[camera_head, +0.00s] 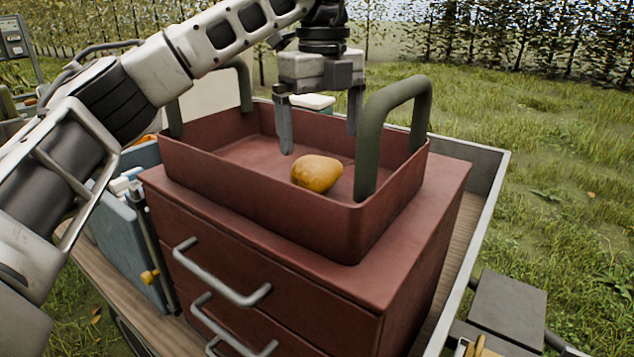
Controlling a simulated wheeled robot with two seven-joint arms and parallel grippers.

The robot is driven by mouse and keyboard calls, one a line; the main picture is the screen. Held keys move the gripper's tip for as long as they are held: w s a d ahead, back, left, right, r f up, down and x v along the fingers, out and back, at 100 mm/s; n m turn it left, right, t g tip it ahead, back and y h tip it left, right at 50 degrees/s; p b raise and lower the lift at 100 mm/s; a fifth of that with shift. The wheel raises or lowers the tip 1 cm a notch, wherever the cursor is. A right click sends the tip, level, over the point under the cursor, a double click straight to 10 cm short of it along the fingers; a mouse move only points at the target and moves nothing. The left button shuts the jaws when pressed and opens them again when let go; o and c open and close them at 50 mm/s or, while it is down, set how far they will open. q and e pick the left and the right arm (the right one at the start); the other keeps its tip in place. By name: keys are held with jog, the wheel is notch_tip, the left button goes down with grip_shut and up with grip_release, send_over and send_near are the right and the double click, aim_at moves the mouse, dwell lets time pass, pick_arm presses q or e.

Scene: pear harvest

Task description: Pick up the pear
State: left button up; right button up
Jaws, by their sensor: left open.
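A yellow-orange pear (317,173) lies on its side in a red tray (255,195) with two tall green handles. It rests on the tray floor near the front right handle. My left gripper (320,140) points down over the tray, behind and above the pear. Its two fingers are spread apart with nothing between them. I cannot tell exactly how far the fingertips are from the pear. My right gripper is not in view.
The tray stands on a red drawer cabinet (300,283) with metal handles, on a cart bed (452,255). A green handle (372,150) rises close to the pear's right. A blue case (130,232) stands left. Grass lies beyond.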

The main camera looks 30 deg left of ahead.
aim_at(319, 174)
pick_arm(q)
jog(key=shift+s+f, duration=0.2)
jog(key=shift+f, duration=1.7)
jog(key=shift+s+f, duration=0.15)
jog(key=shift+f, duration=1.75)
jog(key=c, duration=1.2)
